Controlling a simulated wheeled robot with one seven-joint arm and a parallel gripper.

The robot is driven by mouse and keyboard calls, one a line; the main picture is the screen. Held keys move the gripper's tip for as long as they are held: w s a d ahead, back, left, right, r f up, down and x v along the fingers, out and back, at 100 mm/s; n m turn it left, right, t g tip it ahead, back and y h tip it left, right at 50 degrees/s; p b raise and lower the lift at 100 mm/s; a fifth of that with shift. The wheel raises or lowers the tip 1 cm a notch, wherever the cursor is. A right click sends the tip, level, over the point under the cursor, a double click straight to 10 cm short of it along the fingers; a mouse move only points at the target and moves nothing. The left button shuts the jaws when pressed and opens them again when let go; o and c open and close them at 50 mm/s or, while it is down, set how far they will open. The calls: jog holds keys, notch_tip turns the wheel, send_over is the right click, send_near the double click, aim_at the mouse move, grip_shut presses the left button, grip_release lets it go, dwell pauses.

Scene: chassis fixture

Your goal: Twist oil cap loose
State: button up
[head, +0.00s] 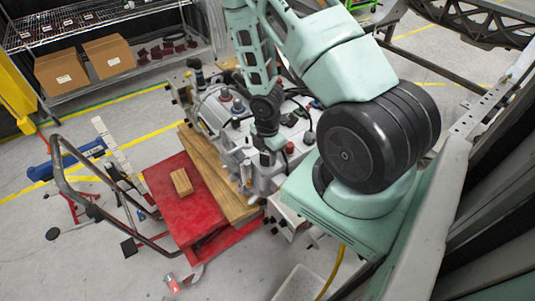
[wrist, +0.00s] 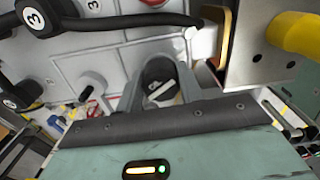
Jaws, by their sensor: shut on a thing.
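The black oil cap (wrist: 160,82), with pale lettering on its top, shows in the wrist view just beyond the dark edge of my gripper's housing. My gripper (wrist: 162,70) is shut on the cap, which sits at the grey chassis fixture (wrist: 105,52). In the head view my gripper (head: 268,156) points down at the fixture (head: 235,135). The cap cannot be made out there, as my gripper and wrist hide it. I cannot tell how far the cap is turned.
Numbered black leads and a yellow part (wrist: 298,35) are close to my gripper. The fixture stands by wooden beams (head: 222,180) on a red cart (head: 190,205) holding a small wooden block (head: 181,182). A shelf with cardboard boxes (head: 108,55) stands at the back left.

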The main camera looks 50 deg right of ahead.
jog(key=n, duration=0.3)
jog(key=shift+n, duration=0.3)
jog(key=shift+w+f, duration=0.1)
jog(key=n+b, duration=0.1)
jog(key=n, duration=0.1)
jog(key=shift+f+n, duration=0.1)
jog(key=shift+n, duration=0.9)
jog(key=shift+a, duration=0.1)
jog(key=n+b, duration=0.2)
jog(key=n, duration=0.1)
jog(key=shift+n, duration=0.4)
